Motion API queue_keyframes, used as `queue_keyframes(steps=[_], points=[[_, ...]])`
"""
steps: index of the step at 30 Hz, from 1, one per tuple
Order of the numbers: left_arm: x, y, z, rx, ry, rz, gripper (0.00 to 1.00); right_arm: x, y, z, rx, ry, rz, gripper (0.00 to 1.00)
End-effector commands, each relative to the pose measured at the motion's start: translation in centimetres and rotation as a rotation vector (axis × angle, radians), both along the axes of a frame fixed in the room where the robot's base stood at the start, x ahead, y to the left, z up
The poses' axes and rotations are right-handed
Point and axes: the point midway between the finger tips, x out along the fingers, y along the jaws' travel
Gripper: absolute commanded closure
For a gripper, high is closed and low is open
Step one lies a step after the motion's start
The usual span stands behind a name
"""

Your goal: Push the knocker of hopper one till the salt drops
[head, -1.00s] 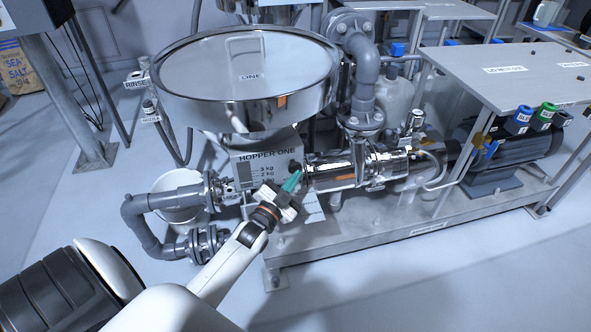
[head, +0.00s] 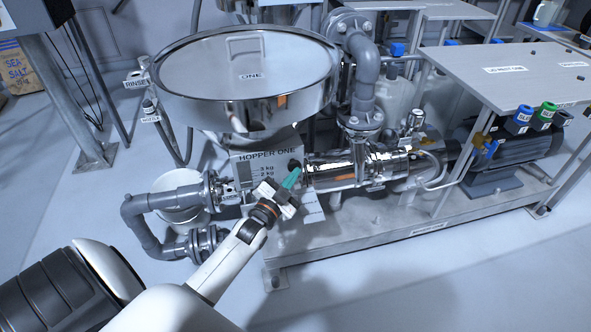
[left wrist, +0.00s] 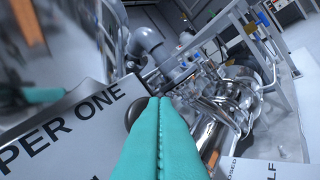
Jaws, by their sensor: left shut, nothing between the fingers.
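Hopper one is a shiny steel drum with a round lid (head: 245,62) marked ONE. Below it is a grey front plate (head: 258,158) lettered HOPPER ONE with a kg scale. The knocker looks like a small dark round knob (head: 294,165) at the plate's right edge. My left gripper (head: 296,172) is shut and empty, its teal fingertips at or just in front of the knob. In the left wrist view the shut fingers (left wrist: 158,105) partly cover a dark round shape (left wrist: 134,113) beside the lettering. I cannot tell if they touch it. No dropped salt is visible. My right gripper is not in view.
A shiny horizontal pump body (head: 335,168) lies just right of the fingertips. Grey pipes (head: 150,232) and a white bucket (head: 178,208) stand left. The steel base (head: 400,240) runs right under a metal table (head: 510,75). The floor in front is clear.

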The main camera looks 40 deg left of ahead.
Motion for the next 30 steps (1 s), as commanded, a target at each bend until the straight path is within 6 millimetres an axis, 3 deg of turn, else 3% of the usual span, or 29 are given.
queue_keyframes(steps=[30], points=[[0.05,0.15,0.1,0.0,0.0,0.001,1.0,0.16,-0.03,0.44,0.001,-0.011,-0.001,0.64]])
